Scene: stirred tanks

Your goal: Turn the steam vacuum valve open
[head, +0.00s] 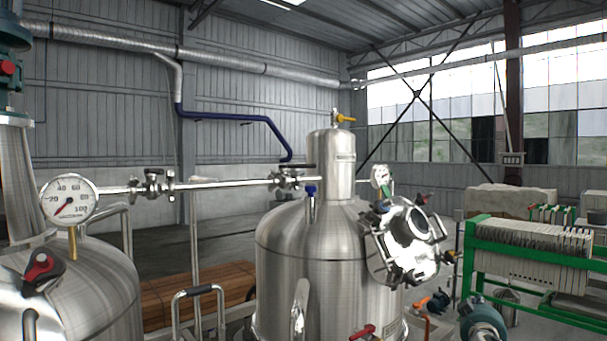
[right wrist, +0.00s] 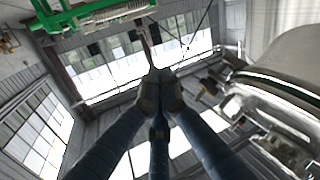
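I cannot tell which valve is the steam vacuum valve. A valve (head: 153,186) and a second one (head: 287,180) sit on the thin horizontal steel pipe. A yellow-handled valve (head: 343,118) tops the middle tank, and a red handle (head: 363,332) shows low at its front. A red-and-black handle (head: 41,268) sits on the left tank. My right gripper (right wrist: 157,92) shows in the right wrist view, its dark blue-grey fingers drawn together at the tips with nothing visible between them. In the head view I cannot pick it out surely. My left gripper is not in view.
The middle steel tank (head: 310,250) carries a clamped round hatch (head: 408,240). A left steel tank (head: 95,295) has a pressure gauge (head: 68,200) above it. A green filter press (head: 510,250) stands right, with a teal motor (head: 482,322) before it. The tank also shows in the right wrist view (right wrist: 285,80).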

